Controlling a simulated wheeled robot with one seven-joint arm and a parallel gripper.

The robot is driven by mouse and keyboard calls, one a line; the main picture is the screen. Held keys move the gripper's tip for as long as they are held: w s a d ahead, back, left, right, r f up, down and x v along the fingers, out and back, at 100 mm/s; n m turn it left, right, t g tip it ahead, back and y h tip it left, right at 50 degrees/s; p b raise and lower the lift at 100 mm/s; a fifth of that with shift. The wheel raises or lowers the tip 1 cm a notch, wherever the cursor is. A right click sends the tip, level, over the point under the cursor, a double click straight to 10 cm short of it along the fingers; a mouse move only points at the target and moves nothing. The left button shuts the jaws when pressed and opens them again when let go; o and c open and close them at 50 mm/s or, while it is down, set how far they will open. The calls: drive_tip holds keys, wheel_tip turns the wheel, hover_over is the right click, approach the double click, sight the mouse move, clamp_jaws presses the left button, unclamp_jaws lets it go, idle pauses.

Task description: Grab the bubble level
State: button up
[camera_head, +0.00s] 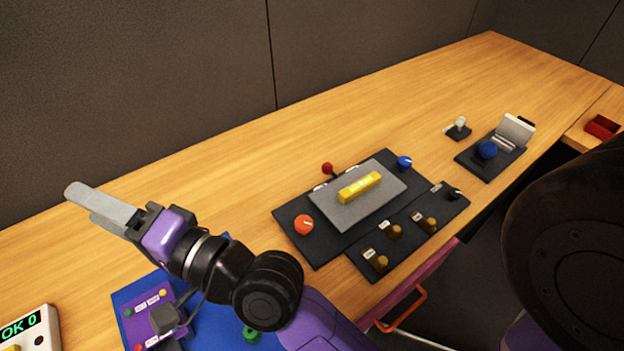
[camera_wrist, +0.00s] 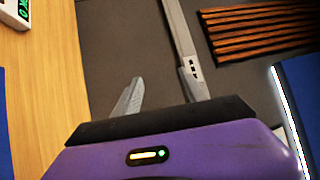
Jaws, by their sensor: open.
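The bubble level is a yellow bar (camera_head: 359,187) in the head view. It lies on a grey plate (camera_head: 337,212) in the middle of a dark panel. My gripper (camera_head: 88,203) is to the left of that panel, away from the level, with its fingers pointing left toward the wall. In the wrist view my gripper (camera_wrist: 152,75) shows two grey fingers spread apart with nothing between them. The level is not in the wrist view.
Around the plate are an orange knob (camera_head: 304,225), a blue knob (camera_head: 404,162) and a red ball knob (camera_head: 327,168). A panel with brass knobs (camera_head: 394,231) is in front. Bare table lies behind the panel.

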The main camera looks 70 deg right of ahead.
drive_tip(key=w+r+n+g+y+p, duration=0.1)
drive_tip(key=w+r+n+y, duration=0.1)
drive_tip(key=w+r+y, duration=0.55)
drive_tip(key=m+g+h+p, duration=0.5)
drive_tip(key=m+g+h, duration=0.45)
drive_tip(key=g, duration=0.95)
hover_over(359, 185)
drive_tip(key=shift+m+y, duration=0.25)
drive_tip(key=shift+y, duration=0.05)
wheel_tip(359, 185, down, 22)
drive_tip(key=shift+w+a+r, duration=0.1)
drive_tip(key=shift+a+r, duration=0.05)
drive_tip(key=shift+s+f, duration=0.2)
drive_tip(key=shift+f, duration=0.1)
drive_tip(key=shift+w+d+f, duration=0.1)
drive_tip(key=shift+f, duration=1.65)
drive_tip(key=shift+d+f, duration=0.1)
drive_tip(key=shift+f, duration=1.65)
clamp_jaws()
